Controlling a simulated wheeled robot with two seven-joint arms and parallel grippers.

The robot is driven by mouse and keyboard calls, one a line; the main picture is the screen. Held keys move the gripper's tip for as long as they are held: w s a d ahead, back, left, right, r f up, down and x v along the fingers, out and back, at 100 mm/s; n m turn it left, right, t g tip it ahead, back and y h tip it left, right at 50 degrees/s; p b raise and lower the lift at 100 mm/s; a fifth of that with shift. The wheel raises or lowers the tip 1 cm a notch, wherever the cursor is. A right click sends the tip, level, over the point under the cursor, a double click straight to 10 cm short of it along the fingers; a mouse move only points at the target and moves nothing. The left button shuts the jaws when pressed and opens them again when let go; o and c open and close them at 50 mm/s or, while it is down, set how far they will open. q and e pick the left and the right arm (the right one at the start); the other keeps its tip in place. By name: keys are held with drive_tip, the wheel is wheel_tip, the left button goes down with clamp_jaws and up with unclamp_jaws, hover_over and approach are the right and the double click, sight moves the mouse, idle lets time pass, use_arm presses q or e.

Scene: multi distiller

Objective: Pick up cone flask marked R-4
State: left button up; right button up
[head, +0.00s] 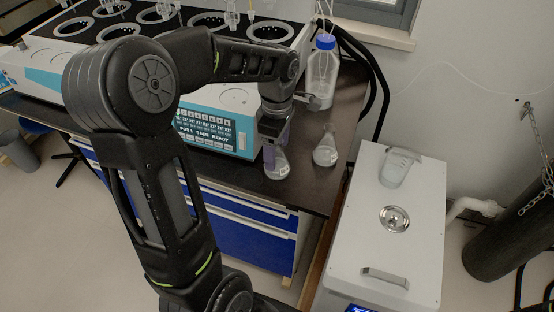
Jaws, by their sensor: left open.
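Two clear cone flasks stand on the dark bench top near its right front corner. The nearer flask (277,166) is directly below my left gripper, and its upper part is partly hidden by the gripper. The other flask (326,152) stands to the right, fully in view and apart from the gripper. Both carry small marks too small to read, so I cannot tell which is R-4. My left gripper (271,148) is open and points down at the nearer flask's neck. I cannot tell whether its fingers touch the glass. My right gripper is out of view.
The multi distiller (215,132) with its display stands behind and left of the flasks. A blue-capped bottle (321,75) stands behind them. A white unit (385,250) with a beaker (397,168) on top is at the right. Bare bench (305,190) lies in front.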

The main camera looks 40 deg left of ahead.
use_arm(q)
drive_tip(key=shift+f, duration=0.65)
drive_tip(key=shift+c, duration=0.2)
clamp_jaws()
idle(0.5)
